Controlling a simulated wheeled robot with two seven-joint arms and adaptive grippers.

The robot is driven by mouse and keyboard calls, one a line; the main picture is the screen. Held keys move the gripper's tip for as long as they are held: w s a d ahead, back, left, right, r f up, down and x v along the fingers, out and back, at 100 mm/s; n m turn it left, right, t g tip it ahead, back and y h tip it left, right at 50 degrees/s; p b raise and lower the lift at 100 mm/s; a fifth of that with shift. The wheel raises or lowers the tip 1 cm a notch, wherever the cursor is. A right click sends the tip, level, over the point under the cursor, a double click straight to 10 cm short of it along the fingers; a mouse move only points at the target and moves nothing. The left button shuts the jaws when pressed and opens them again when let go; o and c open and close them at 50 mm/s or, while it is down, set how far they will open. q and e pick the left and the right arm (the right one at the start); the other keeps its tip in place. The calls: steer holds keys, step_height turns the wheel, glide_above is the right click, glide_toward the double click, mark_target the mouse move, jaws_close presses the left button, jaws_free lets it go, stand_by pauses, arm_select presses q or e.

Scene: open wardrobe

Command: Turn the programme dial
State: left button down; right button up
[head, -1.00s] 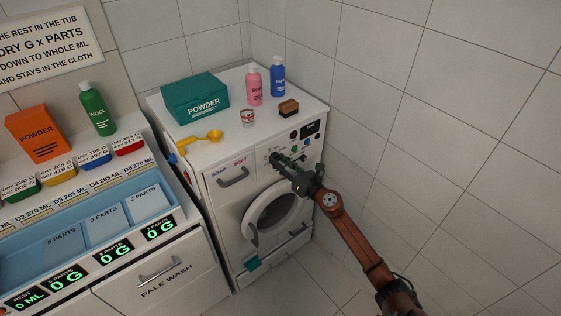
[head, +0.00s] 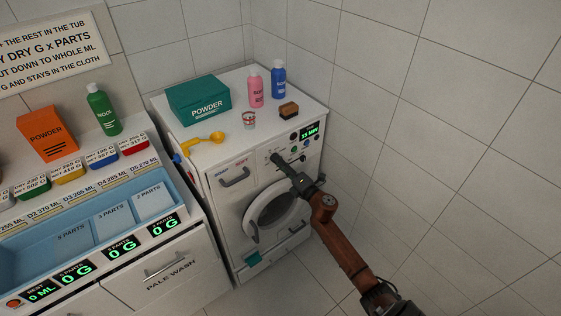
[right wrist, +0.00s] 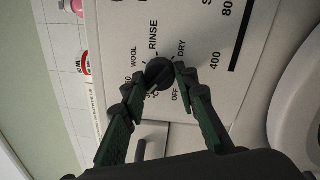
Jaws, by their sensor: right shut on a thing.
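The programme dial (right wrist: 158,73) is a dark round knob on the white front of the washing machine (head: 232,209). In the right wrist view, labels such as WOOL, RINSE, DRY and OFF stand around it. My right gripper (right wrist: 157,80) is shut on the dial, with one finger on each side of it. In the head view my right gripper (head: 281,161) reaches the control panel from the lower right and largely hides the dial. The panel display (head: 309,131) glows green and seems to read 15 MIN. My left gripper is out of view.
A drawer counter (head: 165,280) stands at left; a tiled wall is at right.

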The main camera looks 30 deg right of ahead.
steer(key=m+p, duration=0.2)
steer(key=m, duration=0.3)
steer(key=shift+m+h+p, duration=0.3)
stand_by(0.4)
steer(key=o, duration=1.2)
steer(key=shift+c, duration=0.2)
steer(key=s, duration=1.2)
steer(key=shift+d+f, duration=0.4)
